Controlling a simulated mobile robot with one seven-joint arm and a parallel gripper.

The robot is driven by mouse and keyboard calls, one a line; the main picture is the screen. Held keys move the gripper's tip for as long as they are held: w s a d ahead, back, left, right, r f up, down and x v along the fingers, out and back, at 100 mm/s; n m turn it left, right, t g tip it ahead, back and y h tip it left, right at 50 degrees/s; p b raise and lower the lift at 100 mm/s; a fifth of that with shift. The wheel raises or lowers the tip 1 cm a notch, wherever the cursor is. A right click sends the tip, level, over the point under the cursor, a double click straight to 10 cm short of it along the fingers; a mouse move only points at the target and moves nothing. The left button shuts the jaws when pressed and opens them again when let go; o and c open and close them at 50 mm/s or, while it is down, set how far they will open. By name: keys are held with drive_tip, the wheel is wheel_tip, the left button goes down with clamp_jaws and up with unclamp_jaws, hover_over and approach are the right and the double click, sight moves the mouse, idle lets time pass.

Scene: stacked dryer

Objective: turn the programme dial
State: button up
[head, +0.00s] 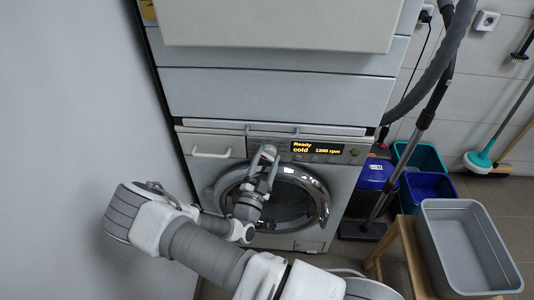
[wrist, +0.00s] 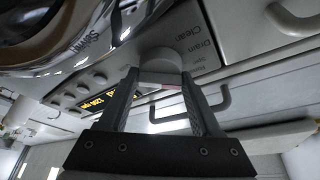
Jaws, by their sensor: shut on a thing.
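The programme dial (wrist: 160,62) is a round pale grey knob on the front panel of the washing machine (head: 230,168). In the wrist view it sits between the fingertips of my gripper (wrist: 161,76), which is shut on it. The display reads "Ready", "cold" and "1200 rpm" in yellow. "Drain" and "Clean" are printed beside the dial in the wrist view. The dial's pointer cannot be made out.
The round door (head: 318,200) lies below the panel, behind my arm. A drawer handle (head: 211,153) is left of my gripper. A wall closes the left side.

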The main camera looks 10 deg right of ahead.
drive_tip(key=m+g+p, duration=0.1)
drive_tip(key=m, duration=0.1)
drive_tip(key=m+p, duration=0.1)
drive_tip(key=m, duration=0.1)
drive_tip(key=m+g+p, duration=0.1)
drive_tip(key=m, duration=0.1)
drive_tip(key=shift+r+m+g+h+p, duration=0.25)
drive_tip(key=shift+m+g+h+p, duration=0.05)
drive_tip(key=shift+m+h+p, duration=0.1)
drive_tip(key=shift+f+m+g+y+p, duration=0.1)
drive_tip(key=shift+m+g+y+p, duration=0.2)
drive_tip(key=shift+m+p, duration=0.6)
drive_tip(key=shift+f+m+g+y+p, duration=0.1)
drive_tip(key=shift+m+g+p, duration=0.35)
drive_tip(key=shift+m, duration=0.85)
drive_tip(key=o, duration=1.4)
drive_tip(key=shift+c, duration=0.2)
drive_tip(key=v, duration=1.7)
drive_tip(key=shift+a, duration=0.25)
